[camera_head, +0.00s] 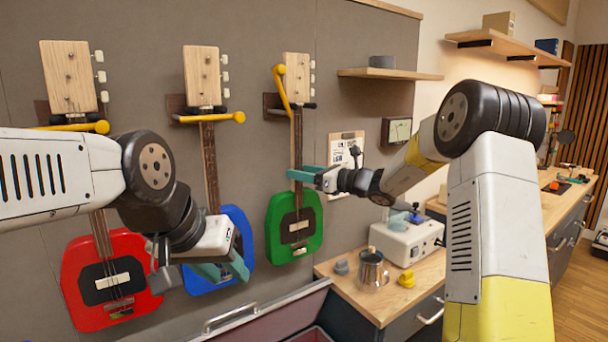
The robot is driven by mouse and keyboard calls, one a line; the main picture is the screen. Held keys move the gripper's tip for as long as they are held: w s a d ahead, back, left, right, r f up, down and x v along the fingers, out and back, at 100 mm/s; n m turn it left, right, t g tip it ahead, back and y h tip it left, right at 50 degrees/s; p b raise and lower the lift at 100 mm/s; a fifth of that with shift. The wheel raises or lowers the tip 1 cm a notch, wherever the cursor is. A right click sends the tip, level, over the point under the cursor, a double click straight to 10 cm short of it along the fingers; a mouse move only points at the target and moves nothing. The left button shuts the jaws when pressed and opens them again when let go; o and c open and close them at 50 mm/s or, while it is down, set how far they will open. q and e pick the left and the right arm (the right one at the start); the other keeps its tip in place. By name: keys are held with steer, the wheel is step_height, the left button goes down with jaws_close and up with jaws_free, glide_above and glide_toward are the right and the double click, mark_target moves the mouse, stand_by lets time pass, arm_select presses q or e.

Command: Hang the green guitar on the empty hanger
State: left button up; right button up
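The green guitar (280,236) is upright against the grey wall panel, its headstock (296,78) at the rightmost hanger (282,90). One yellow prong of that hanger slants upward left of the neck; whether the hanger bears the guitar's weight is unclear. My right gripper (302,175) has its teal fingers at the green guitar's neck, just above the body. One finger crosses in front of the neck; I cannot tell whether they grip it. My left gripper (222,270) is open and appears empty, low in front of the blue guitar.
A red guitar (78,290) and a blue guitar (238,222) hang to the left. A workbench (350,302) at right holds a metal mug (372,268) and a white device (402,240). A small shelf (390,74) is above. An open drawer or case (270,322) is below.

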steer(key=v, duration=0.8)
steer(key=shift+f, duration=0.15)
steer(key=shift+a, duration=0.1)
stand_by(0.5)
steer(key=s+a+n+g+h, duration=0.1)
steer(key=s+n+g+h, duration=0.15)
steer(key=s+n, duration=0.5)
steer(key=s+a+n+g+h, duration=0.2)
steer(key=s+n+g, duration=0.15)
steer(key=s, duration=0.75)
steer(key=s+d+f+n+t+h, duration=0.3)
steer(key=s+d+f+n+h, duration=0.2)
steer(key=s+d+n, duration=0.8)
steer(key=s+h, duration=0.3)
steer(key=s, duration=0.1)
steer(key=shift+d+n+h, duration=0.35)
steer(key=shift+n, duration=0.05)
